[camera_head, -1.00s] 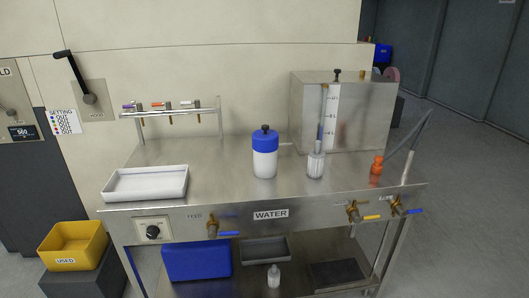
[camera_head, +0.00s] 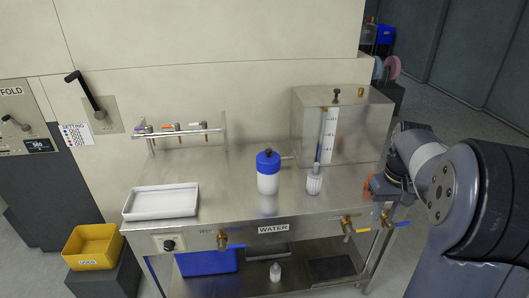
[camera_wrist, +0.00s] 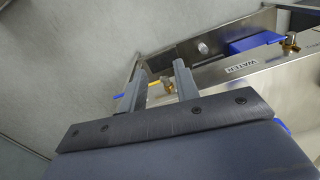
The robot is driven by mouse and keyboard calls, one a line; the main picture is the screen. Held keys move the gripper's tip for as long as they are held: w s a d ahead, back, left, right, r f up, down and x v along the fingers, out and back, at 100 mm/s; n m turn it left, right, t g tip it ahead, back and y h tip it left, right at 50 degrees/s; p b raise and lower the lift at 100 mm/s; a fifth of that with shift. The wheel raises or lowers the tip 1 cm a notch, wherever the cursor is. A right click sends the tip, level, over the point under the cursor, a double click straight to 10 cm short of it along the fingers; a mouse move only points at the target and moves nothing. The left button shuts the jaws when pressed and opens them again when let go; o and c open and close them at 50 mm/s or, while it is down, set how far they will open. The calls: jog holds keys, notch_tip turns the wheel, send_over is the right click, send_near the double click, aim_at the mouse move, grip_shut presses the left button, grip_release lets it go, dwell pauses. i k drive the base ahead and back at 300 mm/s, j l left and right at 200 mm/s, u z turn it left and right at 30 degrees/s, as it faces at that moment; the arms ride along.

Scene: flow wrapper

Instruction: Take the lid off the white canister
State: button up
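The white canister (camera_head: 268,184) stands upright on the steel bench, right of its middle. Its blue lid (camera_head: 268,163) with a black knob (camera_head: 268,152) sits on top. My arm reaches in from the right in the head view, and its end is over the bench's right edge, well apart from the canister. My gripper's two fingers show in the wrist view (camera_wrist: 160,80), spread apart with nothing between them. The canister is not seen in the wrist view.
A white ribbed bottle (camera_head: 314,182) stands just right of the canister, before a steel tank (camera_head: 365,125). A white tray (camera_head: 160,215) lies at left. Brass taps (camera_head: 348,225) stick out of the bench front. Bench space between tray and canister is clear.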

aim_at(269, 161)
jog(key=i+j+u, duration=0.1)
jog(key=i+j, duration=0.45)
jog(key=i+j+u, duration=0.1)
jog(key=i+j, duration=0.35)
jog(key=i, duration=0.25)
